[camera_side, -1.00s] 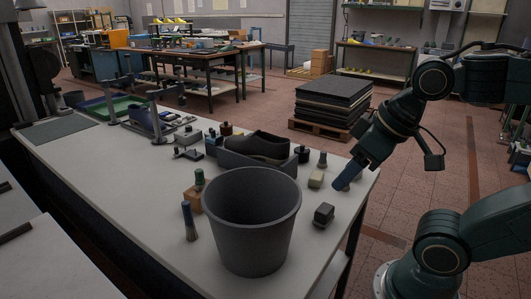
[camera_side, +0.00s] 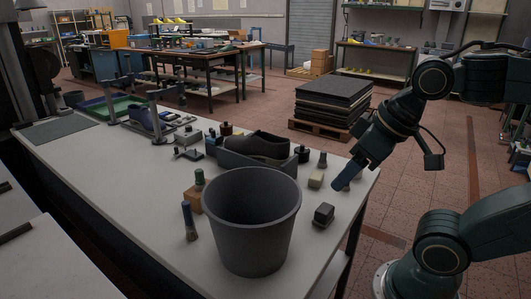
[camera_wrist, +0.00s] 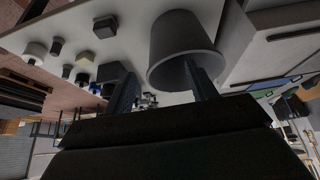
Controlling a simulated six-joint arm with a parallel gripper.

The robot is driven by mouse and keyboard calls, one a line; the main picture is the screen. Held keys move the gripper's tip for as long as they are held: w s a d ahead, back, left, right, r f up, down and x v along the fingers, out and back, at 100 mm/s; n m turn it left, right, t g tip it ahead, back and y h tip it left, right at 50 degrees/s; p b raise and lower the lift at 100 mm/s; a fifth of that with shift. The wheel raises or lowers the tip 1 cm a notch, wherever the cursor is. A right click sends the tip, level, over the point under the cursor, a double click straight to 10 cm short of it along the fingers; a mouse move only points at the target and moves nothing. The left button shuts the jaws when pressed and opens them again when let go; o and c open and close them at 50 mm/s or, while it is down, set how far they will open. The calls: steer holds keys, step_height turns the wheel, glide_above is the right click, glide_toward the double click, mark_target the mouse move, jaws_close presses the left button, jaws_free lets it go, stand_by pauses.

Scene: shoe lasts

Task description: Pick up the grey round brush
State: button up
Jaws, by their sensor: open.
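A small upright brush with a grey handle and paler bristles (camera_side: 322,160) stands on the white table, just right of the shoe tray, and looks like the grey round brush. A blue-handled brush with grey-brown bristles (camera_side: 189,221) stands left of the bucket, and a green-topped one (camera_side: 199,178) is behind it. My gripper (camera_side: 345,183) is over the table's right end, right of the grey brush and apart from it. In the wrist view my gripper (camera_wrist: 161,69) shows its two blue fingers apart with nothing held. I cannot tell which small item there is the grey brush.
A large dark bucket (camera_side: 253,236) stands at the table's near side. A dark block (camera_side: 323,214) and a cream block (camera_side: 316,179) lie near the right edge. A tray (camera_side: 233,165) holds a dark shoe (camera_side: 257,147). The table's near left is clear.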

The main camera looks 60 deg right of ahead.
steer(key=shift+w+r, duration=0.1)
steer(key=w+d+r+m+g+h, duration=0.1)
steer(key=w+d+r+m, duration=0.1)
steer(key=w+d, duration=0.3)
steer(key=w+d+r+m+g, duration=0.1)
steer(key=w+d+r+m, duration=0.15)
steer(key=w, duration=0.35)
steer(key=m+g+y, duration=0.1)
steer(key=m+g, duration=0.3)
steer(key=m, duration=0.5)
glide_above(323, 159)
step_height(323, 159, down, 15)
steer(key=shift+w+d+f, duration=0.2)
steer(key=shift+d+f, duration=0.25)
steer(key=shift+d, duration=0.3)
steer(key=shift+f, duration=0.1)
steer(key=shift+f, duration=4.25)
